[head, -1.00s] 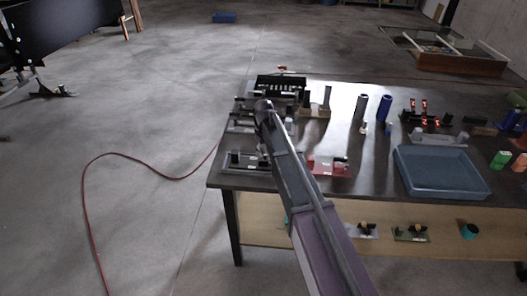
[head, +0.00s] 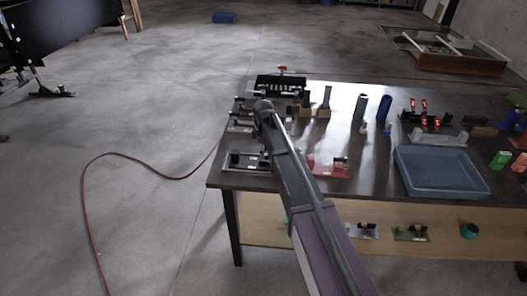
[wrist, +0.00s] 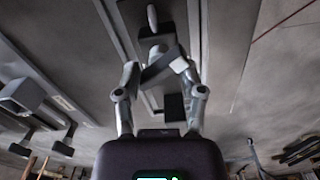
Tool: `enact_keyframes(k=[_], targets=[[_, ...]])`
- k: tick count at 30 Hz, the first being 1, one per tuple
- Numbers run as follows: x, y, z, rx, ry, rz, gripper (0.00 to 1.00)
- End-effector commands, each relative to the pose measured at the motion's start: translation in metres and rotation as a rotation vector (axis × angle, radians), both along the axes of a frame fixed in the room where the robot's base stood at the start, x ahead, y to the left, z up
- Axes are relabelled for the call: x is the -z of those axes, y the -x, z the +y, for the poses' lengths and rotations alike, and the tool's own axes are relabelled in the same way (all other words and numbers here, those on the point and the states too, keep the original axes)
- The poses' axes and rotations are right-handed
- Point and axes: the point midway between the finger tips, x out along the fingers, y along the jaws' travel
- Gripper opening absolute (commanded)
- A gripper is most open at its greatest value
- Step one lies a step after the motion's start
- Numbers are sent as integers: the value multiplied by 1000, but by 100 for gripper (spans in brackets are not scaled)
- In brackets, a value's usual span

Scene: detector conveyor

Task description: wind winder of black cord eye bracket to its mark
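In the wrist view my gripper (wrist: 162,82) reaches over a long grey bracket plate (wrist: 181,20) carrying black blocks (wrist: 174,107). A pale grey crosspiece (wrist: 164,66), apparently the winder, lies between the fingertips, tilted relative to the line joining them. The fingers stand apart on either side of it; whether both press on it is not clear. A small rounded pale tip (wrist: 152,18) shows further along the plate. In the head view my arm covers the gripper and the winder, above the brackets at the table's left end. No mark can be made out.
On the dark table (head: 375,150), a grey-plated bracket (head: 246,161) lies at the front left corner and a red-based one (head: 328,167) right of my arm. A black slotted fixture (head: 280,84) stands behind. A blue tray (head: 440,172) and blue cylinder (head: 383,108) are right.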

Motion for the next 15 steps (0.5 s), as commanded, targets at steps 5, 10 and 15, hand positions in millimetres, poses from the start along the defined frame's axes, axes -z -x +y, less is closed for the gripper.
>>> enact_keyframes(k=[5,10,15], targets=[[0,0,0,-116,0,0,50],[-12,0,0,-170,0,0,50],[-27,0,0,-169,0,0,50]])
